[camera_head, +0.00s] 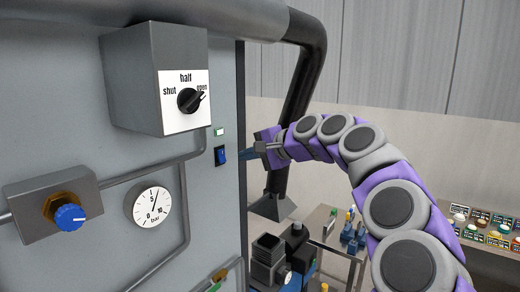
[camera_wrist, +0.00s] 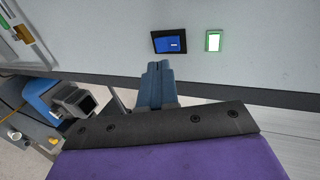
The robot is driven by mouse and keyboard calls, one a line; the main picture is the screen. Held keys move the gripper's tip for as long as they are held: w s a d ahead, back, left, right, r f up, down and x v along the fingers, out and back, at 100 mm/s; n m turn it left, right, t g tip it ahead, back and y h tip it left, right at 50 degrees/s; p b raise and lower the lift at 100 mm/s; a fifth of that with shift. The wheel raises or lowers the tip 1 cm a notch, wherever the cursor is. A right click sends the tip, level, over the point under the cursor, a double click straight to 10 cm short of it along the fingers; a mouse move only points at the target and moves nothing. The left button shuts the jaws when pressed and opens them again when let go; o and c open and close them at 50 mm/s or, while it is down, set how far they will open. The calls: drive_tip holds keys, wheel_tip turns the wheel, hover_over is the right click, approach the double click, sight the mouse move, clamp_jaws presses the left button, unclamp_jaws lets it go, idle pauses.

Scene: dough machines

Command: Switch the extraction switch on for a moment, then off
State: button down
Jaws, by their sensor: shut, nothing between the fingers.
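The blue rocker switch (camera_head: 221,156) sits in a black frame on the grey machine panel, near the panel's right edge. In the wrist view the blue rocker switch (camera_wrist: 169,43) lies just beyond my fingertips. No label on it can be read. A small rectangular indicator with a green border and bright pale face (camera_head: 218,131) is above it; it also shows in the wrist view (camera_wrist: 214,41). My gripper (camera_head: 244,154) is shut and empty, to the right of the switch, with its blue fingertips (camera_wrist: 160,66) pointing at the panel. They look slightly apart from the switch.
A black selector knob (camera_head: 190,100) marked shut, half and open is above left. A blue knob (camera_head: 70,217) and a pressure gauge (camera_head: 154,208) are lower left. A black duct (camera_head: 300,90) runs behind my arm. A bench with coloured items (camera_head: 488,226) stands at right.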

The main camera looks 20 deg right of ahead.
sight(223, 161)
drive_tip(key=p+x, duration=0.1)
drive_tip(key=x, duration=0.6)
drive_tip(key=shift+a, duration=0.1)
drive_tip(key=shift+s, duration=0.1)
drive_tip(key=shift+a+f+t+b, duration=0.1)
drive_tip(key=shift+f+t+b, duration=0.25)
drive_tip(key=shift+b, duration=0.4)
drive_tip(key=shift+f+t+y+b, duration=0.25)
drive_tip(key=shift+t+y+b, duration=0.35)
drive_tip(key=shift+b, duration=0.6)
drive_tip(key=shift+r, duration=0.25)
